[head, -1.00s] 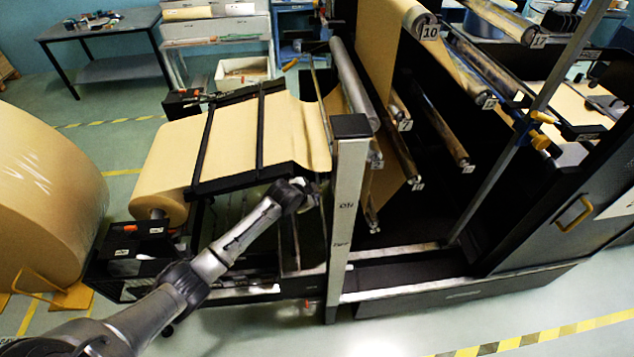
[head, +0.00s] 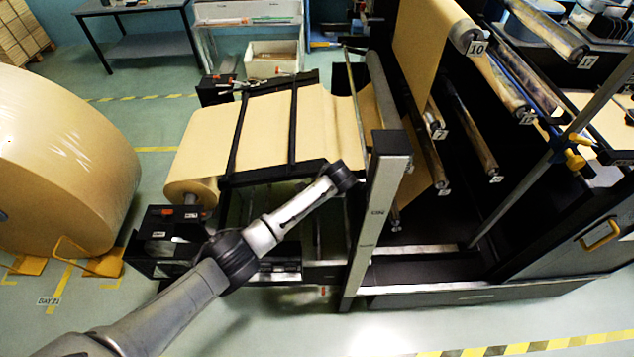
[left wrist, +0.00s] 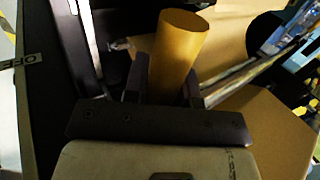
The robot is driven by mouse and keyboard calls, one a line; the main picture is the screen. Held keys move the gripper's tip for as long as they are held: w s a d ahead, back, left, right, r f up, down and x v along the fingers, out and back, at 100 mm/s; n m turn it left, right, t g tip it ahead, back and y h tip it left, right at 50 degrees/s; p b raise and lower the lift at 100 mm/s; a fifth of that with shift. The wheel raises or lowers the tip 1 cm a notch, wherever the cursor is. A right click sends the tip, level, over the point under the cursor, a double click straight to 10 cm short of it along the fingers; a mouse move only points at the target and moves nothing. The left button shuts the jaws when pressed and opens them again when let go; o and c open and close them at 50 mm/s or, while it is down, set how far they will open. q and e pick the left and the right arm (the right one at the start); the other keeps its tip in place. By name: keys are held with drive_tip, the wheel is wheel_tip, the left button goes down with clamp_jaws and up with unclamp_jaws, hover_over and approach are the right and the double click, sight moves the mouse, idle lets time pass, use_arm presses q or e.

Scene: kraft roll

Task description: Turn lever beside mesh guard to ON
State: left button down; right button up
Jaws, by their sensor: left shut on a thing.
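In the left wrist view, my left gripper (left wrist: 164,84) is shut on a thick yellow cylindrical grip (left wrist: 178,42), which I take to be the lever's handle. The lever's pivot is hidden. In the head view my left arm's wrist (head: 343,178) is just left of a pale upright post (head: 378,215); the fingers and the lever cannot be made out there. The post carries an ON label (head: 377,212) and a lower label too small to read. An OFF label (left wrist: 32,58) shows at the left of the wrist view. My right gripper is not in view.
A kraft web (head: 265,130) runs over a dark frame left of the post. Numbered rollers (head: 470,140) stand to its right. A grey panel with a yellow handle (head: 600,235) is at the far right. A big kraft roll (head: 60,160) is at the left. Floor in front is clear.

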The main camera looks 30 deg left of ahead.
use_arm(q)
drive_tip(key=shift+r, duration=0.2)
idle(0.3)
drive_tip(key=c, duration=0.9)
unclamp_jaws()
drive_tip(key=shift+s+d+r, duration=0.15)
drive_tip(key=shift+s+r, duration=0.05)
drive_tip(key=shift+r, duration=0.15)
drive_tip(key=shift+b+v, duration=0.3)
drive_tip(key=shift+v, duration=6.15)
drive_tip(key=shift+w+d, duration=0.1)
